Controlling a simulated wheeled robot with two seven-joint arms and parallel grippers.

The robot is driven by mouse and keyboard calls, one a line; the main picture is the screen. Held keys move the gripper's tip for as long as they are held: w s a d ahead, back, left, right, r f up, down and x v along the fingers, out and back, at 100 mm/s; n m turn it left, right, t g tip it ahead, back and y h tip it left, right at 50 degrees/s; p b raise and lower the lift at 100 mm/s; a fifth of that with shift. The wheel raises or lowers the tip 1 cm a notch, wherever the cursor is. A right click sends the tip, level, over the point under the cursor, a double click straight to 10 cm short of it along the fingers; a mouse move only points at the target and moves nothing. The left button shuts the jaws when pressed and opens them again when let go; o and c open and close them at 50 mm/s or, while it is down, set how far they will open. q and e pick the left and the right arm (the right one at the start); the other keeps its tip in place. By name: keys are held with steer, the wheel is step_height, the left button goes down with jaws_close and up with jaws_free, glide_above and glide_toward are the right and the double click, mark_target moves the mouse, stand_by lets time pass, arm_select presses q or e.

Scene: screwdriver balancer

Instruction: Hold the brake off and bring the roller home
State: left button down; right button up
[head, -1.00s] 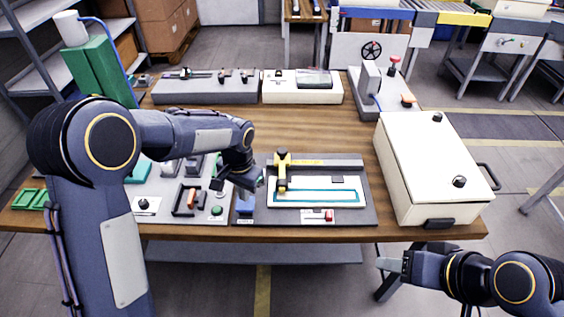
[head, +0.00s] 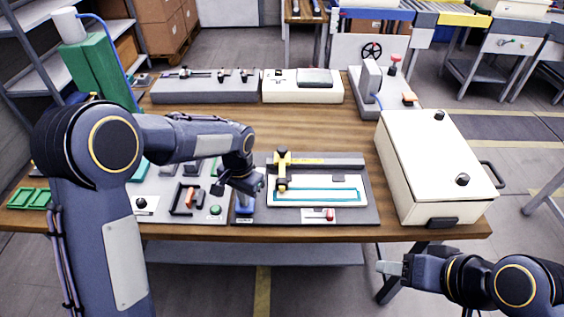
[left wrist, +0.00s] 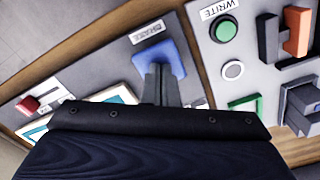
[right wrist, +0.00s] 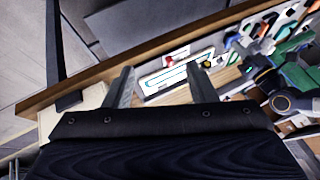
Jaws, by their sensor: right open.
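The blue brake pad (head: 246,207) sits at the left end of the dark panel. In the left wrist view the brake pad (left wrist: 172,58) lies beside its BRAKE label. My left gripper (head: 256,186) is shut, with its fingertips (left wrist: 160,68) over the pad. I cannot tell whether they press it. A yellow and black carriage (head: 282,160), which seems to carry the roller, stands at the left of a white plate (head: 345,200) with a teal angled track. A red lever (head: 329,216) sits in front of the plate. My right gripper (head: 386,268) is open and empty, off the table's front edge.
A white box (head: 425,165) stands right of the panel. Left of it, a grey panel (head: 165,207) has a green button (head: 215,209) and several fittings. Grey and cream units (head: 303,92) line the back. The wooden strip between is clear.

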steer(key=w+r+n, duration=0.2)
steer(key=w+r, duration=0.3)
steer(key=w, duration=0.4)
steer(key=n+g, duration=0.2)
steer(key=n, duration=0.7)
glide_above(282, 148)
steer(key=s+d, duration=0.4)
step_height(282, 148, down, 5)
steer(key=shift+h, duration=0.3)
steer(key=x, duration=1.1)
steer(key=shift+a+f, duration=0.2)
steer(key=shift+f, duration=0.05)
jaws_close()
